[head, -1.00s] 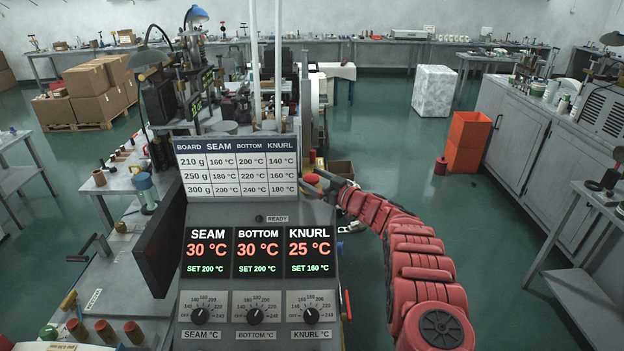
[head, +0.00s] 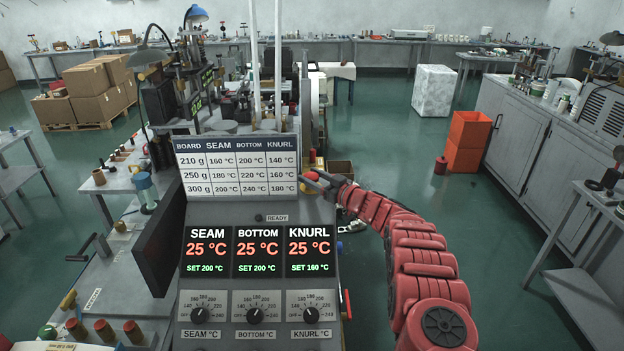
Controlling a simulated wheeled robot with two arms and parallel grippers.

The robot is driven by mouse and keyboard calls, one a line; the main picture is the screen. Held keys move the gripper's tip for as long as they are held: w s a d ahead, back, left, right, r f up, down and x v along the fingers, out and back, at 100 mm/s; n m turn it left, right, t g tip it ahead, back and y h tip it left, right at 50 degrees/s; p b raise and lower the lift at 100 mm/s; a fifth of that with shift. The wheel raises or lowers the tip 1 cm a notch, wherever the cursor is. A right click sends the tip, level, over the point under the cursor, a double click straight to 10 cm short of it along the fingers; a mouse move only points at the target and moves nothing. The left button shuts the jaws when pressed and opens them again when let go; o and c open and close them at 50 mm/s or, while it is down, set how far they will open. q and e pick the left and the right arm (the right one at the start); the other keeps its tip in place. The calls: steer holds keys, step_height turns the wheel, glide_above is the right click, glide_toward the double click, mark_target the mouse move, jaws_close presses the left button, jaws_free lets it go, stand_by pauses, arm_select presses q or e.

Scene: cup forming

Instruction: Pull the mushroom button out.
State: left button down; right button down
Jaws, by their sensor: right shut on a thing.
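The red mushroom button (head: 311,176) shows as a small red cap at the upper right edge of the grey control panel (head: 230,214). My right gripper (head: 318,181) reaches in from the right and is shut on the button. The fingers and the panel edge hide most of the button and its base, so how far it stands out cannot be told. My left gripper is not in view.
The panel carries a settings table (head: 236,166), three displays reading 25 °C and three dials. A dark plate (head: 160,240) stands at its left. A workbench with tools (head: 90,240) lies left.

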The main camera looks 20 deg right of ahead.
steer(key=shift+r+b, duration=0.3)
steer(key=shift+r, duration=0.3)
steer(key=shift+c, duration=0.9)
jaws_free()
steer(key=shift+d, duration=0.1)
